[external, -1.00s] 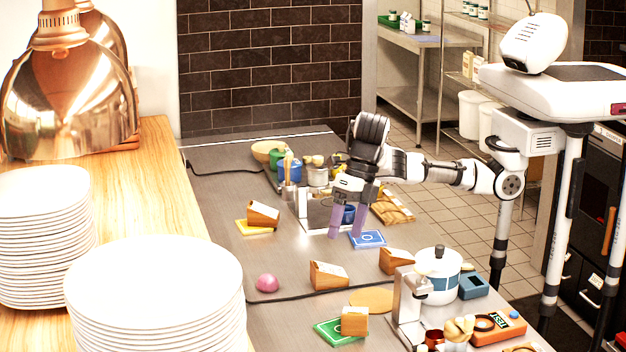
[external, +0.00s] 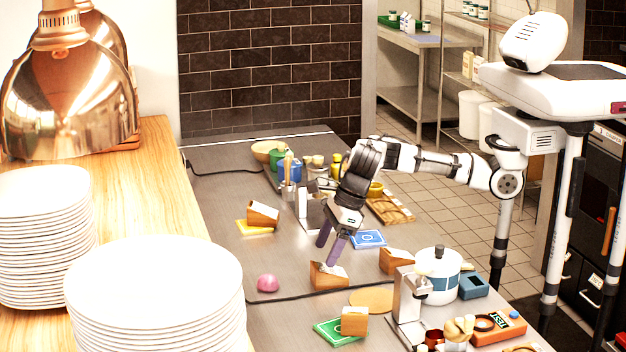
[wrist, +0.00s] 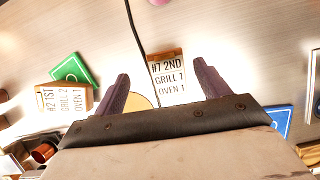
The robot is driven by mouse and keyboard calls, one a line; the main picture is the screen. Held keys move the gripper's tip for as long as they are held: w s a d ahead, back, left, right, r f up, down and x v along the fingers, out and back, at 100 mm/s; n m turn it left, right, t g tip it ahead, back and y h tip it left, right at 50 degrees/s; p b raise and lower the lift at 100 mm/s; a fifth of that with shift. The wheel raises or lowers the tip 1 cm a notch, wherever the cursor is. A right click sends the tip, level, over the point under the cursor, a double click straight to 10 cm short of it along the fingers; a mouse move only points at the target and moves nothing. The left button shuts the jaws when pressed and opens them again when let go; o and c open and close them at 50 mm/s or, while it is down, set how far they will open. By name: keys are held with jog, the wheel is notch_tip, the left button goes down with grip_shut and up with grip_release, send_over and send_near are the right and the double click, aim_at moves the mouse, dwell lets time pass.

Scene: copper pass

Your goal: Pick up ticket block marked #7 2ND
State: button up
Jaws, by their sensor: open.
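The ticket block marked #7 2ND (wrist: 168,80) is a wooden wedge with a white printed face. In the wrist view it lies between and beyond my two purple fingers (wrist: 161,70). In the external view it is the wooden block (external: 328,277) on the steel counter, just below my gripper (external: 326,256). My gripper is open and empty, pointing down. One fingertip overlaps the top of the block in the external view; I cannot tell whether they touch.
A block marked #2 1ST (wrist: 62,98) stands by a green card (external: 333,331). Another wooden block (external: 397,261) stands to the right, near a blue card (external: 368,239). A tan disc (external: 371,299), a pink ball (external: 267,283) and a dark cable (wrist: 134,28) are close by.

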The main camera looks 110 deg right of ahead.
aim_at(318, 266)
jog(key=shift+d+p+x, duration=0.15)
jog(key=shift+p+x, duration=0.15)
jog(key=shift+x, duration=1.25)
jog(key=shift+d+p+x, duration=0.15)
jog(key=shift+p+x, duration=0.1)
jog(key=shift+x, duration=1.3)
jog(key=shift+s, duration=0.1)
jog(key=shift+c, duration=0.4)
jog(key=c, duration=1)
jog(key=shift+c, duration=0.2)
jog(key=shift+r, duration=0.15)
